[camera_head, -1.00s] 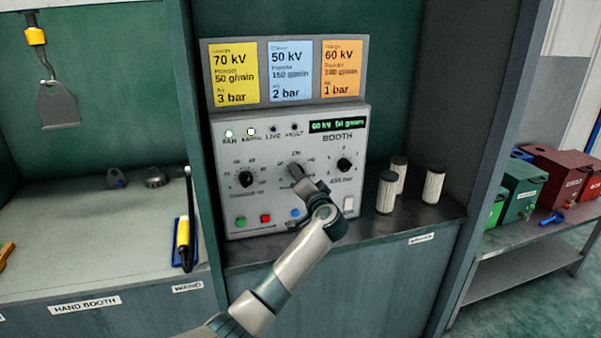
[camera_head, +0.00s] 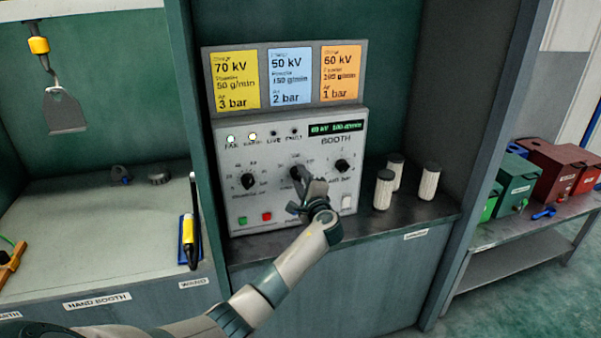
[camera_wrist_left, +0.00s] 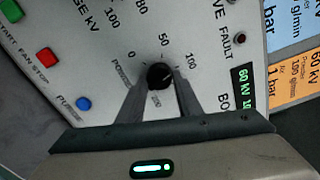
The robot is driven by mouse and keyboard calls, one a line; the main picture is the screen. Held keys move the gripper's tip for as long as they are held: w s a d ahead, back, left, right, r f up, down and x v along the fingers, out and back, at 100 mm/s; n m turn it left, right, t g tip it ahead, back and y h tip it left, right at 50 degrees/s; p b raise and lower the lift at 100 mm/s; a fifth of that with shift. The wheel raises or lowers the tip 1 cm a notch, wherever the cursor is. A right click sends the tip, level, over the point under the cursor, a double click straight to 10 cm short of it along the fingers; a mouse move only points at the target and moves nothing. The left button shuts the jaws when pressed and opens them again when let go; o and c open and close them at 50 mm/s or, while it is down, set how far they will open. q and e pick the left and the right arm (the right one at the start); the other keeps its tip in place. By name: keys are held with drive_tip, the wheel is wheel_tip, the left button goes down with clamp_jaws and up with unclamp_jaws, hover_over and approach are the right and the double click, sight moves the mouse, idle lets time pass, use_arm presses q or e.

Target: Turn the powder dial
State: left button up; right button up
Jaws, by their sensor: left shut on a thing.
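The powder dial (camera_head: 297,172) is the black middle knob on the grey booth panel (camera_head: 248,204). The knob's pointer is hard to read. The green display (camera_head: 336,127) seems to read 60 kV and 100 g/min. My right gripper is not in view.
Other black dials sit left (camera_head: 248,181) and right (camera_head: 342,165) of it. Green (camera_head: 242,220) and red (camera_head: 266,216) buttons lie below, with a blue button (camera_wrist_left: 83,103) close by. White cylinders (camera_head: 384,190) stand on the ledge right of the panel. Yellow, blue and orange cards are above.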

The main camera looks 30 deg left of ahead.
use_arm(q)
drive_tip(key=shift+m+p, duration=0.8)
drive_tip(key=shift+m, duration=0.5)
drive_tip(key=o, duration=1)
drive_tip(key=shift+f, duration=0.1)
drive_tip(key=shift+d, duration=0.1)
drive_tip(key=b+v, duration=0.4)
drive_tip(key=v, duration=1.3)
drive_tip(key=shift+s+d, duration=0.1)
drive_tip(key=shift+s, duration=0.1)
drive_tip(key=shift+f, duration=0.1)
